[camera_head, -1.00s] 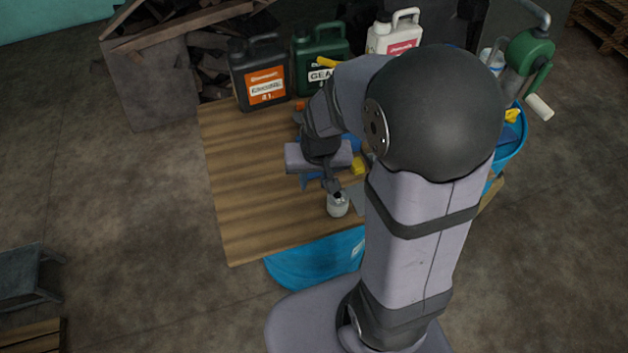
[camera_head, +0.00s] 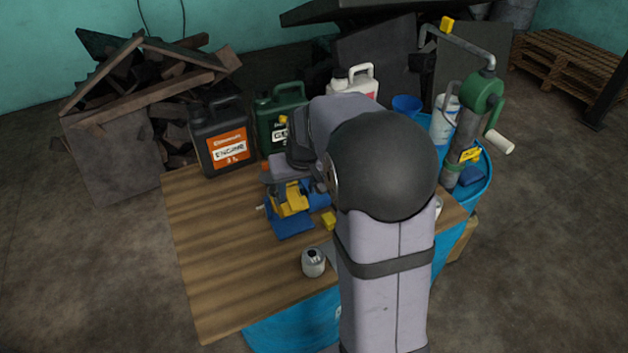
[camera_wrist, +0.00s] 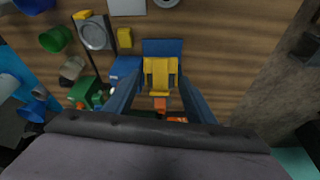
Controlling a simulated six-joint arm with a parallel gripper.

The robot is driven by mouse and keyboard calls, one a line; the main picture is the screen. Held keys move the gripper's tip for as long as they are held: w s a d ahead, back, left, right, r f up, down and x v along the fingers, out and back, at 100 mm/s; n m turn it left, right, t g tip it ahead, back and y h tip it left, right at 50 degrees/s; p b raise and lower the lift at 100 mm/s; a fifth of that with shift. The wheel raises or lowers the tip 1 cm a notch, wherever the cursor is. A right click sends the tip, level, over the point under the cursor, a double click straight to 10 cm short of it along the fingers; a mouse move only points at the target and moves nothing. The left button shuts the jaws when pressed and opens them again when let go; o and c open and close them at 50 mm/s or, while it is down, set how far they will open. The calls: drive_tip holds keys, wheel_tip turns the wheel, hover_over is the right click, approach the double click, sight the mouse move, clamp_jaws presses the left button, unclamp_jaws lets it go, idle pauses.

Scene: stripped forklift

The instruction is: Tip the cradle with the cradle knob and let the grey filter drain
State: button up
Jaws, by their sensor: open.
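The yellow cradle (camera_head: 290,202) is on its blue stand (camera_head: 294,228), and in the wrist view the cradle (camera_wrist: 160,76) appears empty. My gripper (camera_wrist: 159,80) is above it, with blue fingers apart on either side of the cradle and nothing between them that I can see held. I cannot tell whether the fingers touch it. A grey can with a dark top, likely the grey filter (camera_head: 313,262), stands upright on the table in front of the stand. It also shows at the top edge in the wrist view (camera_wrist: 166,2). I cannot make out the cradle knob for sure.
A black jug (camera_head: 222,140), a green jug (camera_head: 277,118) and a white jug (camera_head: 356,80) line the table's back. A small yellow block (camera_head: 328,221) lies beside the stand. A green-topped crank pump (camera_head: 482,100) is at right. The table's left (camera_head: 205,250) is clear.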

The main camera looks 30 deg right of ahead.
drive_tip(key=w+d+b, duration=0.6)
drive_tip(key=w+d, duration=0.2)
drive_tip(key=d, duration=0.3)
drive_tip(key=shift+n+t, duration=0.4)
drive_tip(key=shift+a+p+x, duration=0.2)
drive_tip(key=shift+p+x, duration=0.5)
drive_tip(key=shift+x, duration=1.1)
drive_tip(key=shift+a+p+x, duration=0.2)
drive_tip(key=shift+p+x, duration=0.45)
drive_tip(key=shift+x, duration=1.1)
drive_tip(key=shift+f, duration=0.1)
drive_tip(key=c, duration=0.9)
